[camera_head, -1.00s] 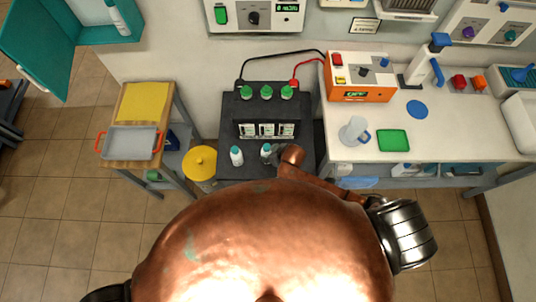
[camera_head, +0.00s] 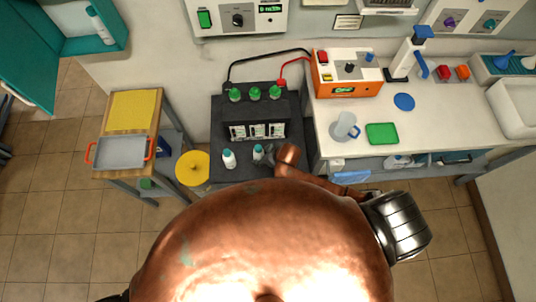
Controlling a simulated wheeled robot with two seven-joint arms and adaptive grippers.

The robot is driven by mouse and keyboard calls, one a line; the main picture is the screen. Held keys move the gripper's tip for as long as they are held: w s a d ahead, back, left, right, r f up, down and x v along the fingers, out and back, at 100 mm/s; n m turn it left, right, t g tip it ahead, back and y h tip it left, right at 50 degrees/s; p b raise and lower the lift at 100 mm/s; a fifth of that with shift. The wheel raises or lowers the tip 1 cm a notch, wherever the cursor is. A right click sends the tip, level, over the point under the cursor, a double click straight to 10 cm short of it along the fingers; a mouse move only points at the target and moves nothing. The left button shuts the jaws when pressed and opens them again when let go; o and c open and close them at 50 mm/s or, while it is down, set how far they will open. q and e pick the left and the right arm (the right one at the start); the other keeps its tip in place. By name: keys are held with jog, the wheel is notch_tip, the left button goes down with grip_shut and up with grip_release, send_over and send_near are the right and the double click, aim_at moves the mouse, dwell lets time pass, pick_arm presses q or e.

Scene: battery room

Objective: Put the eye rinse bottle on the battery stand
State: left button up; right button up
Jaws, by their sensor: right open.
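The battery stand (camera_head: 222,112) is a dark stand in the middle, with a battery that has green caps at its back. Two small white bottles with teal caps stand upright on its front part: a left one (camera_head: 229,159) and a right one (camera_head: 258,152). I cannot read their labels, so I cannot tell which is the eye rinse bottle. My right gripper (camera_head: 268,154) is open, just right of the right bottle and low over the stand; whether it touches the bottle is unclear. My left gripper is out of view.
A similar white bottle (camera_head: 101,26) stands in the open teal cabinet (camera_head: 118,36) at upper left. A wooden cart with a grey tray (camera_head: 121,152) and a yellow bin (camera_head: 192,168) are left of the stand. A white bench (camera_head: 425,120) with an orange charger (camera_head: 346,84) is at right.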

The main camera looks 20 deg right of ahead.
jog(key=p+v, duration=0.1)
jog(key=v, duration=0.8)
